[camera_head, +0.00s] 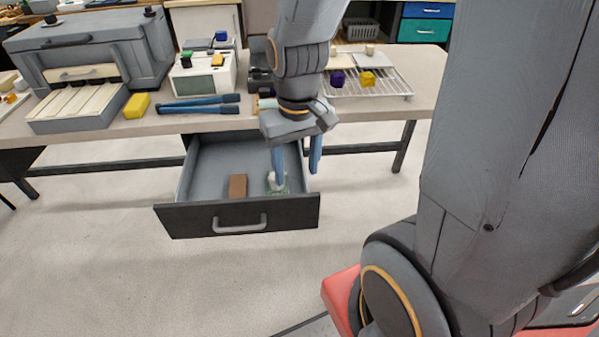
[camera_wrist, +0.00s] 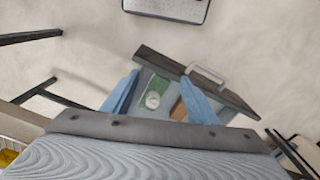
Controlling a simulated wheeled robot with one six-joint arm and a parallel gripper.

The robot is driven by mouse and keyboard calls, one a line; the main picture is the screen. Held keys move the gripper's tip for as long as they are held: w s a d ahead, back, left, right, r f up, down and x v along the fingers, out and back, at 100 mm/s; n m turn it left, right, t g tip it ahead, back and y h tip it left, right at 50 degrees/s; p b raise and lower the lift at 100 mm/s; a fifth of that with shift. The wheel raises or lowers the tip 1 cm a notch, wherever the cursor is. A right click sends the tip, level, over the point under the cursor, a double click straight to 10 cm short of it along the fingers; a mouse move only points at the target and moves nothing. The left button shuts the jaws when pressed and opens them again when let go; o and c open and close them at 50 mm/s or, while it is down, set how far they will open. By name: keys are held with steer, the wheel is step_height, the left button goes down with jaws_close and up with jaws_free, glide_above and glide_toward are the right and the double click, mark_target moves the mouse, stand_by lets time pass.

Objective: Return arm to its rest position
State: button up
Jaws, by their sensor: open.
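My gripper (camera_head: 296,172) hangs pointing down over the open drawer (camera_head: 236,218) below the bench. Its two blue fingers are spread apart with nothing held between them. In the wrist view the fingers (camera_wrist: 158,100) also stand wide apart, with the drawer (camera_wrist: 215,80) behind them. A small white and green item (camera_head: 277,183) lies in the drawer, below the left finger in the head view. It shows in the wrist view as a white round piece on green (camera_wrist: 153,98). A brown block (camera_head: 237,186) lies beside it; one finger partly hides the block in the wrist view.
The bench top (camera_head: 190,121) is just behind my gripper. It carries a grey machine (camera_head: 90,45), a white device (camera_head: 207,77), a yellow block (camera_head: 137,105), blue-handled tools (camera_head: 200,104) and a wire rack (camera_head: 385,88) with small cubes. The floor (camera_head: 110,270) before the drawer is clear.

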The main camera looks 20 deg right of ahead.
steer(key=shift+s+a+r, duration=0.1)
steer(key=shift+s, duration=1.3)
